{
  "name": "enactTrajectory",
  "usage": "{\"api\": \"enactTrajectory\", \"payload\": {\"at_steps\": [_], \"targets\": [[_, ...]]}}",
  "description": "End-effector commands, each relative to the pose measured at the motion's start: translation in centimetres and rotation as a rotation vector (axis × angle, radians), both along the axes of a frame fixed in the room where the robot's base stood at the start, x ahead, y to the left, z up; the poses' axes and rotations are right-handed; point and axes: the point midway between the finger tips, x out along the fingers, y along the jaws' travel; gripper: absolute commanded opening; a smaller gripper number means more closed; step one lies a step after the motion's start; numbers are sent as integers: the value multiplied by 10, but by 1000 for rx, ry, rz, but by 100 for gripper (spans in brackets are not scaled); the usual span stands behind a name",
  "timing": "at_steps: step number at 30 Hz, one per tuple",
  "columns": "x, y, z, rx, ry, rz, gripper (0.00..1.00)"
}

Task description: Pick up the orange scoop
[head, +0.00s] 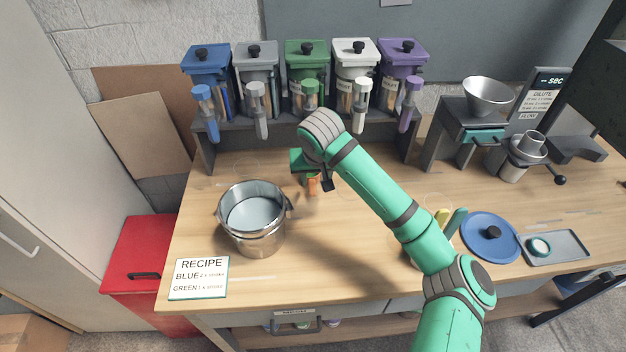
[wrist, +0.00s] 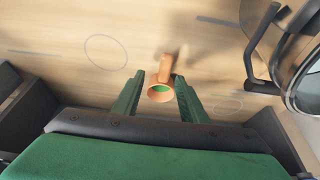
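The orange scoop (head: 313,187) shows just below my gripper, behind and right of the metal pot. In the wrist view the scoop (wrist: 166,68) lies between my two fingers, with its round rim facing the camera and green inside it. My gripper (wrist: 160,75) is open, its dark green fingers standing apart on either side of the scoop. A gap shows between the fingertips and the scoop's narrow part. In the head view the gripper (head: 312,178) is partly hidden by my wrist. I cannot tell whether the scoop touches the table.
The metal pot (head: 253,240) stands close by on the left; its side also shows in the wrist view (wrist: 303,75). A shelf (head: 275,132) with several colored dispensers is behind. A blue lid (head: 478,228) and grey tray (head: 570,246) lie right. The tabletop front of the gripper is clear.

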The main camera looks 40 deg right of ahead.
Motion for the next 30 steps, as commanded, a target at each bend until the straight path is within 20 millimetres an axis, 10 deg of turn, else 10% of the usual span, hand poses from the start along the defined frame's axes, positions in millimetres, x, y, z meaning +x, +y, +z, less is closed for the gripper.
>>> {"api": "enactTrajectory", "payload": {"at_steps": [15,21,30], "targets": [[13,-3,-30,0,0,5,39],[12,-5,-30,0,0,2,0],[13,-4,-30,-1,0,4,0]]}}
